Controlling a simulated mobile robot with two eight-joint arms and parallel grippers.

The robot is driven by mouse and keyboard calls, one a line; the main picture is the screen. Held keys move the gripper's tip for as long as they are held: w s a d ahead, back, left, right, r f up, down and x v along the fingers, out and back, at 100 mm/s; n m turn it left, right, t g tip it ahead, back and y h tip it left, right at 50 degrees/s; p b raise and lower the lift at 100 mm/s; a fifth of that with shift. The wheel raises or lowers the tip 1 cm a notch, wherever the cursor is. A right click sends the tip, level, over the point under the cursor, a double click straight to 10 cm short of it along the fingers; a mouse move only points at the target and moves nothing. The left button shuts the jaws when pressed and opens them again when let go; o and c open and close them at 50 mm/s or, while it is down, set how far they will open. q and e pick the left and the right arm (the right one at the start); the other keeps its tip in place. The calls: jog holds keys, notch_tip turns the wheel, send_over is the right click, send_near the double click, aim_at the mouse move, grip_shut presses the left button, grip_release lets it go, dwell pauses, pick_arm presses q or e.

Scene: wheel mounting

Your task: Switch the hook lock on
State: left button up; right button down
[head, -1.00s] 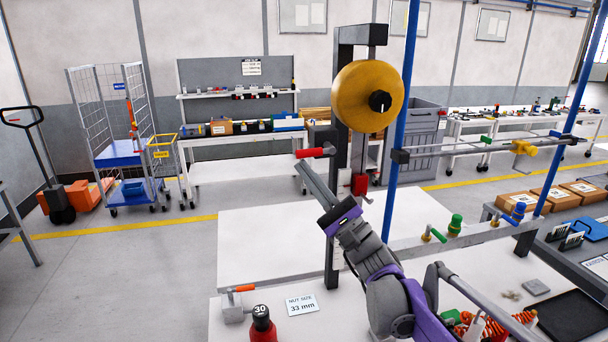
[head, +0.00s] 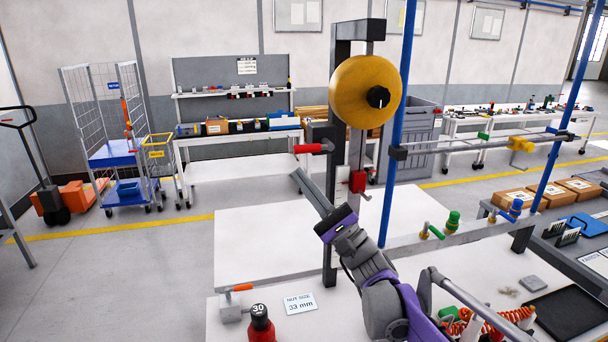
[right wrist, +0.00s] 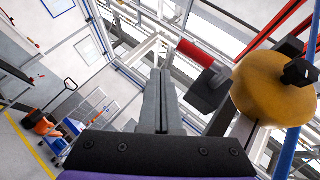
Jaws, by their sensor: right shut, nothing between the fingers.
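A red-handled lever (head: 310,148) sticks out to the left from a dark block (head: 322,131) on the black upright stand, beside the yellow wheel (head: 365,92). I take it for the hook lock. The handle lies about level. My right gripper (head: 298,175) is shut and empty, with its tips below and a little left of the handle, apart from it in the picture. In the right wrist view the closed fingers (right wrist: 160,80) point up, and the red handle (right wrist: 195,53) is just to their right. The wheel (right wrist: 268,92) is farther right. My left gripper is not in view.
A blue post (head: 398,130) stands right of the wheel. A smaller red part (head: 357,182) sits below the wheel. The white table holds a nut-size card (head: 300,303), an orange-handled clamp (head: 236,298) and a red bottle (head: 261,325). Left of the handle is free.

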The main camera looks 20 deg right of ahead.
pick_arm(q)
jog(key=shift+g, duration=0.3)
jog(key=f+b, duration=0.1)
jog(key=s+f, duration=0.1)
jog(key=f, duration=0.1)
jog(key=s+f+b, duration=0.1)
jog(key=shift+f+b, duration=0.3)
pick_arm(e)
jog(key=s+f, duration=0.5)
jog(key=f, duration=0.4)
jog(key=shift+s+f, duration=0.2)
jog(key=shift+s, duration=0.05)
jog(key=s+a+f+n+g+h, duration=0.3)
jog(key=s+a+f+n+g, duration=0.25)
jog(key=f, duration=0.45)
jog(key=s+a+f+n+g+h, duration=0.2)
jog(key=s+a+f+n+g, duration=0.4)
jog(key=f, duration=0.3)
jog(key=s+d+f+n+g+h, duration=0.3)
jog(key=s+d+f+n+h, duration=0.2)
jog(key=s+d+f+h, duration=0.6)
notch_tip(320, 180, down, 4)
jog(key=d+h, duration=0.1)
jog(key=d, duration=0.1)
jog(key=shift+s+d+r+n, duration=0.25)
jog(key=shift+s+d+n, duration=0.05)
jog(key=shift+d+n, duration=0.05)
